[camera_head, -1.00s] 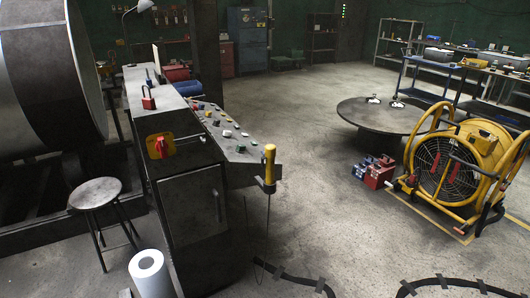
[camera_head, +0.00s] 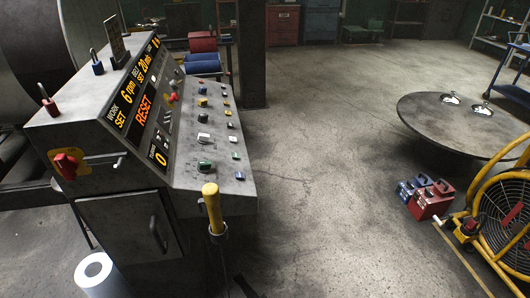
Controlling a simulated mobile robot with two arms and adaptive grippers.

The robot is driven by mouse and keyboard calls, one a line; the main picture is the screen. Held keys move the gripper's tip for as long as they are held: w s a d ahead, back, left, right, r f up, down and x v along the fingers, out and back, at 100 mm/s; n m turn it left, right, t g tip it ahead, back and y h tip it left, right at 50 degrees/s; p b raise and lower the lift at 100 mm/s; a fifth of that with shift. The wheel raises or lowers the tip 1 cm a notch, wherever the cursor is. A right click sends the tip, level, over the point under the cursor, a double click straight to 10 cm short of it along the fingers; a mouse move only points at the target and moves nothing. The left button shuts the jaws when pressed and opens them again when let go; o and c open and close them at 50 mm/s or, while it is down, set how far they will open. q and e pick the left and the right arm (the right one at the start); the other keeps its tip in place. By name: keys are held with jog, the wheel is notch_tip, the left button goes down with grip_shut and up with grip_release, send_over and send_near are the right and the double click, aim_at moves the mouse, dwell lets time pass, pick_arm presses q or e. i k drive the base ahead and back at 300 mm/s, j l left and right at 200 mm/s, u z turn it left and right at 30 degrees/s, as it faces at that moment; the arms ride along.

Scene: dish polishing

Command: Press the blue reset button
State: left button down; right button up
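A grey control console (camera_head: 185,175) stands at the left, its sloped panel covered with several small buttons and knobs. A dark blue button (camera_head: 240,175) sits near the panel's front right corner. Another blue button (camera_head: 202,90) is farther back. I cannot tell from labels which one is the reset button. A display (camera_head: 143,109) on the console's raised face shows "RESET" in red, with yellow "WORK SET 6 rpm" beside it and a "0" below.
A yellow-handled lever (camera_head: 212,208) stands at the console's front corner. A red switch (camera_head: 66,166) is on its near end. A white roll (camera_head: 94,270) stands below. A round table (camera_head: 440,120), red and blue boxes (camera_head: 430,200) and a yellow fan (camera_head: 505,215) are right. The middle floor is clear.

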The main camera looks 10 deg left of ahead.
aim_at(240, 176)
jog(key=i+l, duration=0.2)
jog(key=i+l+u, duration=0.1)
jog(key=i+l, duration=0.15)
jog(key=l, duration=0.2)
jog(key=i+l+u, duration=0.1)
jog(key=l, duration=0.25)
jog(key=i+l, duration=0.3)
